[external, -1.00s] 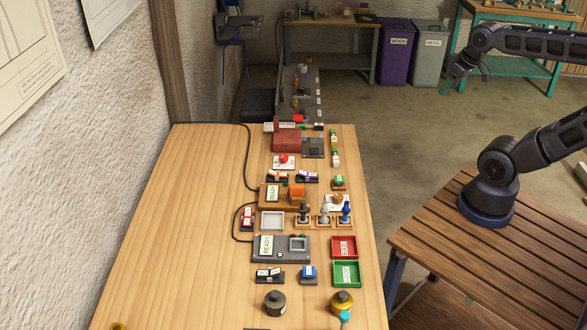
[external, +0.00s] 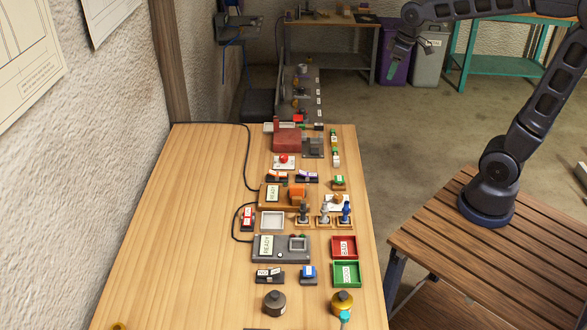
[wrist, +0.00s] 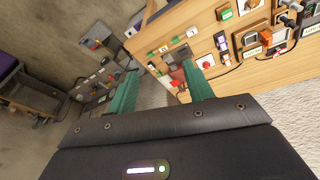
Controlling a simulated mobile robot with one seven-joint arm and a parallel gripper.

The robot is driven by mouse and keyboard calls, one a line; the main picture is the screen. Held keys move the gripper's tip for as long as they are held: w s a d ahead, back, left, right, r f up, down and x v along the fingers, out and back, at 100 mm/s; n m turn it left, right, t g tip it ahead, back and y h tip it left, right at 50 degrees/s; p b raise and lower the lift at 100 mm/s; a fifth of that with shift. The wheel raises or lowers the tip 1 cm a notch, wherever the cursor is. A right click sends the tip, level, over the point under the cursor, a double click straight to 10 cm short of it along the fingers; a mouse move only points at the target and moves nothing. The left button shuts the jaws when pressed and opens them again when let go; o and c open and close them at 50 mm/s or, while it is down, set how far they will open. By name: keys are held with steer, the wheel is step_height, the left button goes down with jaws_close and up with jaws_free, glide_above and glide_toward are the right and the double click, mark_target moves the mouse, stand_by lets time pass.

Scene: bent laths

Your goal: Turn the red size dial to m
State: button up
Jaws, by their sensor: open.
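A red round knob on a white plate (external: 284,160) sits on the far half of the wooden bench. What looks like the same red knob is in the wrist view (wrist: 207,62). I cannot tell for sure that it is the size dial; no letters or pointer are readable. My gripper (external: 392,74) is high in the air, right of the bench and well apart from everything on it. In the wrist view its two green fingers (wrist: 159,72) are spread with nothing between them.
The wooden bench (external: 180,250) carries a maroon block (external: 287,140), grey panel boxes (external: 282,255), a red tray (external: 344,240), a green tray (external: 347,280) and several upright knobs (external: 325,212). Its left side is clear. Bins (external: 428,62) stand behind.

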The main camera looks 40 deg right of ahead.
steer(key=w+a+f+n, duration=0.25)
steer(key=w+a, duration=0.35)
steer(key=w, duration=0.3)
steer(key=n+g, duration=0.3)
steer(key=n, duration=0.3)
glide_above(284, 156)
step_height(284, 156, down, 21)
step_height(284, 156, down, 10)
steer(key=shift+w+r, duration=0.1)
steer(key=c, duration=1)
